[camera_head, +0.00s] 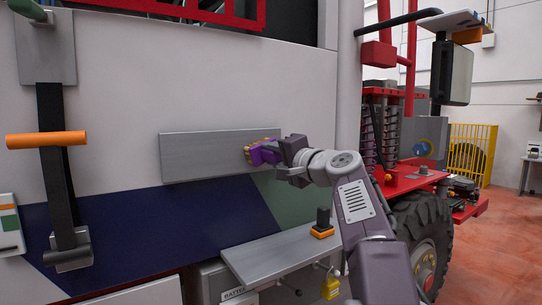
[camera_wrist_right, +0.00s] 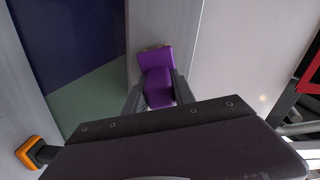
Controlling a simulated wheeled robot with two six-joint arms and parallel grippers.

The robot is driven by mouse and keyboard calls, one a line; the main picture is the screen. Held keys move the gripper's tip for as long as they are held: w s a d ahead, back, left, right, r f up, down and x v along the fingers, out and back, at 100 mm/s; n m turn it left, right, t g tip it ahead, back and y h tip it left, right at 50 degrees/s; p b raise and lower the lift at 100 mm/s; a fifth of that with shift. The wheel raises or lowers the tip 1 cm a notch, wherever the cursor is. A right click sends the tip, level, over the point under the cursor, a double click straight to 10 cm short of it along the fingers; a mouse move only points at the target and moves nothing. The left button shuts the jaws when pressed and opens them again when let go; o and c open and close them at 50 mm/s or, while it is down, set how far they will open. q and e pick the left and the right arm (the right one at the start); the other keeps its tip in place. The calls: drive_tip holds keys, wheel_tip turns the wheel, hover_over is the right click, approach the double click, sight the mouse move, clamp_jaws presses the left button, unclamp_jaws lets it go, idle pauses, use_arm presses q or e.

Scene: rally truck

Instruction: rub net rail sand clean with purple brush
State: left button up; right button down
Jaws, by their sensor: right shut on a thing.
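My right gripper (camera_head: 284,152) is shut on the purple brush (camera_head: 262,154). The brush is at the right part of a flat grey metal plate (camera_head: 205,158) on the truck's side, which looks like the net rail. A tan edge shows at the brush's far side; I cannot tell whether it is bristles or sand, nor whether the brush touches the plate. In the right wrist view the brush (camera_wrist_right: 157,62) sits between the two fingers of my gripper (camera_wrist_right: 157,93), in front of the plate (camera_wrist_right: 145,22). No clear sand patch shows. My left gripper is out of view.
A dark upright bar with an orange handle (camera_head: 46,139) stands out at the left. Below the plate is a grey step (camera_head: 265,255), with a black and orange knob (camera_head: 322,223) near its right end and a yellow padlock (camera_head: 329,286) below. A wheel (camera_head: 425,245) is at right.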

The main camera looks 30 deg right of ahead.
sight(279, 155)
drive_tip(key=s+b, duration=0.1)
drive_tip(key=s, duration=0.1)
drive_tip(key=s+b, duration=0.1)
drive_tip(key=s, duration=0.2)
drive_tip(key=shift+s+d, duration=0.2)
drive_tip(key=shift+s, duration=0.15)
drive_tip(key=s+b, duration=0.1)
drive_tip(key=s, duration=0.2)
drive_tip(key=shift+s+d+b, duration=0.1)
drive_tip(key=shift+d+b, duration=0.05)
drive_tip(key=shift+b, duration=0.15)
